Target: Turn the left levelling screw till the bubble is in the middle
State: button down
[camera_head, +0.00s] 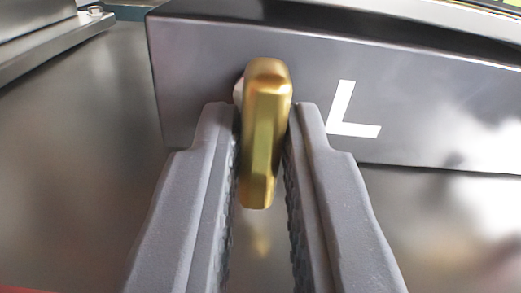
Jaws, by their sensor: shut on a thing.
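The left levelling screw shows as a brass, bar-shaped handle (264,140) on the front of a dark grey block (205,65). A white letter L (350,115) is marked on the block to the right of the screw. The handle stands close to upright. My gripper (265,125) has one grey finger on each side of the handle and is shut on it, with the fingertips close to the block's face. The bubble is not in view.
A shiny metal surface (100,130) lies below and left of the block. A metal ledge with a bolt (95,11) is at the top left. A bright reflection lies at the right. The space left of my gripper is clear.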

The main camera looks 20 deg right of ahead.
jog(key=shift+r+n, duration=0.25)
jog(key=shift+n, duration=0.15)
dwell(0.7)
jog(key=c, duration=1.5)
grip_release()
jog(key=shift+a, duration=0.1)
jog(key=shift+f, duration=0.15)
jog(key=b+v, duration=0.1)
jog(key=v, duration=1.2)
jog(key=shift+s, duration=0.35)
